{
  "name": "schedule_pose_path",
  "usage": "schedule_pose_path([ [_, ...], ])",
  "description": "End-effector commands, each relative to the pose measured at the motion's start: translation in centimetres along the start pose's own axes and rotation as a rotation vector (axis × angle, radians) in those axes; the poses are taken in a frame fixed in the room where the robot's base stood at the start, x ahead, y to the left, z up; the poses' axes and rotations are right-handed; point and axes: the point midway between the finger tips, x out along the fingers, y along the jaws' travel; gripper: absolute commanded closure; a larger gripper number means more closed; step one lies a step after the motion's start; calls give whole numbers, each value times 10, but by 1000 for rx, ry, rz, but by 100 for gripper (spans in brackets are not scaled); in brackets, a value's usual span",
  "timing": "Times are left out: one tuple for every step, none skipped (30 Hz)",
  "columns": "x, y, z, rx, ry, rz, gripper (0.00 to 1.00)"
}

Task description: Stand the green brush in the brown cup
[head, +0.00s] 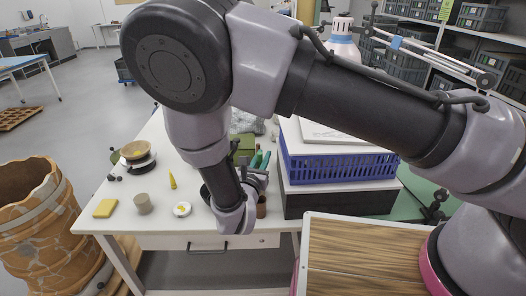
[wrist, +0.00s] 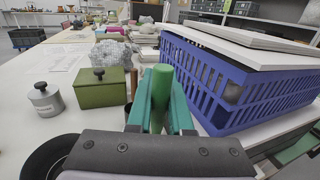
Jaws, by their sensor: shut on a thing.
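My gripper (wrist: 161,105) is shut on the green brush (wrist: 161,84), whose handle stands up between the two teal fingers in the wrist view. The brush's lower end is hidden by the gripper body. In the head view my gripper (head: 260,160) is over the right part of the white table, and the brush is hard to tell from the fingers. A brown thing (head: 262,209), probably the brown cup, shows just below the gripper, mostly hidden by it. I cannot tell whether the brush touches it. A thin brown stick (wrist: 133,82) stands left of the fingers in the wrist view.
A blue basket (head: 338,167) stands close on the right. A green lidded box (wrist: 101,90) and a grey jar (wrist: 46,100) lie ahead and left. A black round dish (wrist: 48,158) is near left.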

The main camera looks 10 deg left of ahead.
Motion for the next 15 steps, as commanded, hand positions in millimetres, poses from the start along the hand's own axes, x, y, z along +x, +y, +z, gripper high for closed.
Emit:
schedule_pose_path([
  [0, 0, -5, -1, 0, 0, 100],
  [0, 0, -7, 0, 0, 0, 100],
  [0, 0, -10, 0, 0, 0, 100],
  [0, 0, -13, 0, 0, 1, 100],
  [0, 0, -15, -1, 0, 1, 100],
  [0, 0, -18, -1, 0, 1, 100],
  [0, 0, -21, -1, 0, 1, 100],
  [0, 0, -23, -1, 0, 1, 100],
  [0, 0, -26, -1, 0, 1, 100],
  [0, 0, -29, -2, 0, 1, 100],
  [0, 0, -32, -1, 0, 1, 100],
  [0, 0, -34, -1, 0, 1, 100],
  [0, 0, -37, -1, 0, 1, 100],
  [0, 0, -39, -1, 0, 0, 100],
  [0, 0, -43, -1, 0, 0, 100],
])
